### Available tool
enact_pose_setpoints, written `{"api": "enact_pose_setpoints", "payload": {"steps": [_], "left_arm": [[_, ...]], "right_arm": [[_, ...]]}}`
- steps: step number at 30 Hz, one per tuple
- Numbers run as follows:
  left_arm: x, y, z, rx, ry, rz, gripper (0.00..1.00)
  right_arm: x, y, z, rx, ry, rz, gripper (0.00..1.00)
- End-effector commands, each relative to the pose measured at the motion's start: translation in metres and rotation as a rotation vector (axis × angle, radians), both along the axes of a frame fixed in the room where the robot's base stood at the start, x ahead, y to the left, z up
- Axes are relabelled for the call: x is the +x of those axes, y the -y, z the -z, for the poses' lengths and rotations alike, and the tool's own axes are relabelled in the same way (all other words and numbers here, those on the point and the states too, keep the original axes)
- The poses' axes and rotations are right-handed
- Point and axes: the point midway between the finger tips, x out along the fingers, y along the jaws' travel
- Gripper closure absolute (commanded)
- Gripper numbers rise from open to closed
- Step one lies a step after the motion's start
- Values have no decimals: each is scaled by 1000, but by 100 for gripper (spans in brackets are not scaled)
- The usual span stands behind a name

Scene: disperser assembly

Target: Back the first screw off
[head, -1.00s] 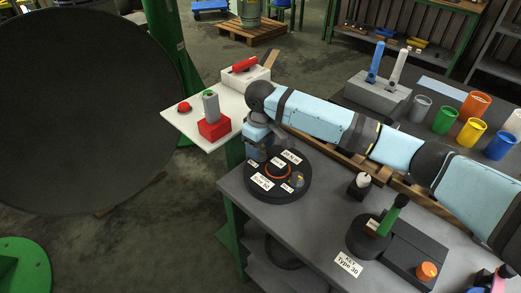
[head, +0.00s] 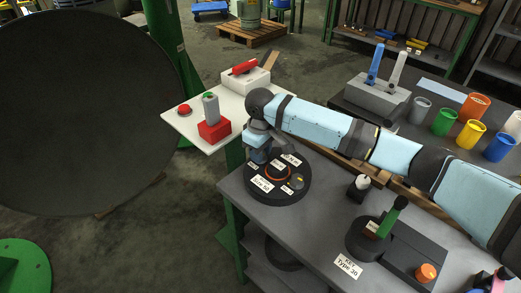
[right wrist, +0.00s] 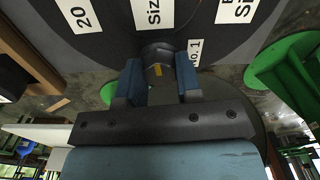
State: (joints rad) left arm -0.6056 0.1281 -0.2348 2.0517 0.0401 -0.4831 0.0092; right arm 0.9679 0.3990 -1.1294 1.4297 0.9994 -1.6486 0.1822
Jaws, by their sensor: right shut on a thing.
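A black round disc (head: 294,194) with white labels and an orange ring (head: 279,173) lies on the grey table's left end. My right gripper (head: 258,164) points down at the disc's far left edge. In the right wrist view, the blue fingers of this gripper (right wrist: 160,88) are shut on a dark round screw (right wrist: 157,68) with a small yellow mark, beside the label "No. 1". The screw stands at the disc's face; its lower end is hidden. A second knob with a yellow top (head: 298,180) sits at the disc's right side. My left gripper is not in view.
A black round holder with a green-handled key (head: 390,217) and an orange knob (head: 426,271) stand to the right. A small black and white piece (head: 361,184) stands between. A white side table (head: 182,127) holds a red block. Coloured cups (head: 470,132) stand behind my arm.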

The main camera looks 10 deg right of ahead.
Motion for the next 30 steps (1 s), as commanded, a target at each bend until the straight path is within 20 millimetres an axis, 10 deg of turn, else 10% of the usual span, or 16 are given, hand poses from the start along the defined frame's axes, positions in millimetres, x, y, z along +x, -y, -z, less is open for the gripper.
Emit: {"api": "enact_pose_setpoints", "payload": {"steps": [30], "left_arm": [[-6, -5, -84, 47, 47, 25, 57]], "right_arm": [[0, -1, -3, 0, -2, -846, 92]]}}
